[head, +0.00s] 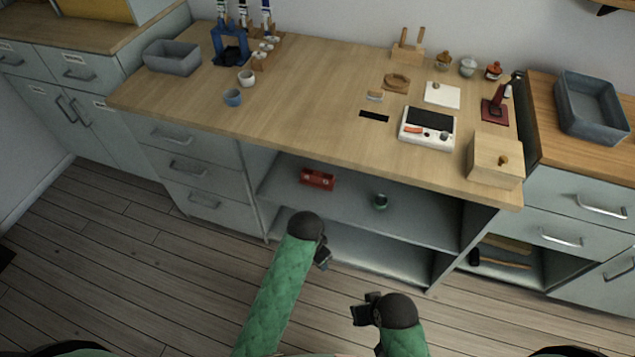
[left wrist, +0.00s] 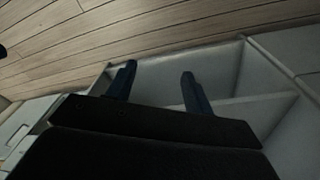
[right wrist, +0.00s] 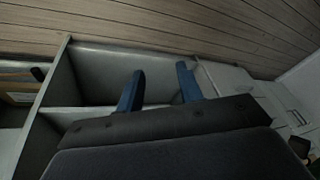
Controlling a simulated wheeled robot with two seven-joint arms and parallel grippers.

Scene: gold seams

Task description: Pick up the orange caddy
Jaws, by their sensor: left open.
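No plainly orange caddy shows. The closest match is a small red box-like thing (head: 317,179) on the upper shelf of the open cabinet under the counter; I cannot tell whether it is the caddy. My left gripper (head: 322,258) is in front of the cabinet, apart from that thing. Its two fingers stand apart and empty in the left wrist view (left wrist: 156,82). My right gripper (head: 362,310) is lower and to the right, in front of the cabinet. Its fingers are also apart and empty in the right wrist view (right wrist: 161,82).
The wooden counter (head: 320,75) above carries a grey bin (head: 172,57), cups, a white device (head: 428,127) and a wooden box (head: 495,160). Cabinet walls bound the shelf; the floor in front is clear.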

